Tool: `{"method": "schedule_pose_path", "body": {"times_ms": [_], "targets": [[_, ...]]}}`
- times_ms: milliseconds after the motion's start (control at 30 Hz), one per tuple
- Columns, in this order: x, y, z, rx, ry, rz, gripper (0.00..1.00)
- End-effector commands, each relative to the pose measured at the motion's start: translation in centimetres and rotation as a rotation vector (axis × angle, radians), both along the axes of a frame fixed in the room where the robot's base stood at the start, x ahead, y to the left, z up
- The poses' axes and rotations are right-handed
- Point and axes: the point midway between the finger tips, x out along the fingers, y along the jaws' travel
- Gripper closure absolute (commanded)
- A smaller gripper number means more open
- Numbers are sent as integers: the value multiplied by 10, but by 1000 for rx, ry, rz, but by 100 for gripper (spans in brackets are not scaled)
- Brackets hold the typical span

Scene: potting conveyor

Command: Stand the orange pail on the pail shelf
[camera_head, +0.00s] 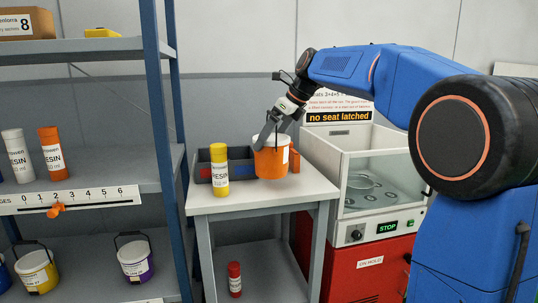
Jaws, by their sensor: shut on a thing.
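The orange pail (271,163) has a pale rim and a white label. It is upright, over the small white table (270,201) in the middle. I cannot tell whether its base touches anything. My gripper (273,133) reaches down from the upper right and is shut on the pail at its top; the exact grip is small in view. The lower shelf (90,279) of the blue-posted rack at left holds a yellow pail (36,271) and a purple pail (136,260). Bare shelf lies between these two. Another pail is cut off at the left edge.
A yellow bottle (219,170) stands on the table beside a dark bin (203,172). A blue rack post (159,130) stands between table and shelves. White and orange bottles stand on the middle shelf (110,172). A clear-sided machine (375,185) is at right. A red bottle (234,279) stands below the table.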

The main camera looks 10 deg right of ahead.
Motion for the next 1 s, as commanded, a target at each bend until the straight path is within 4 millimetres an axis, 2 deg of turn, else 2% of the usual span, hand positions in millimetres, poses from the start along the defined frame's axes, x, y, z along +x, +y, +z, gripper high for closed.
{"method": "schedule_pose_path", "body": {"times_ms": [267,600,967,1000], "targets": [[0,0,-13,1,-2,0,68],[0,0,-48,-1,-2,0,68],[0,0,-51,0,-3,0,68],[0,0,-52,-1,-1,0,1]]}}
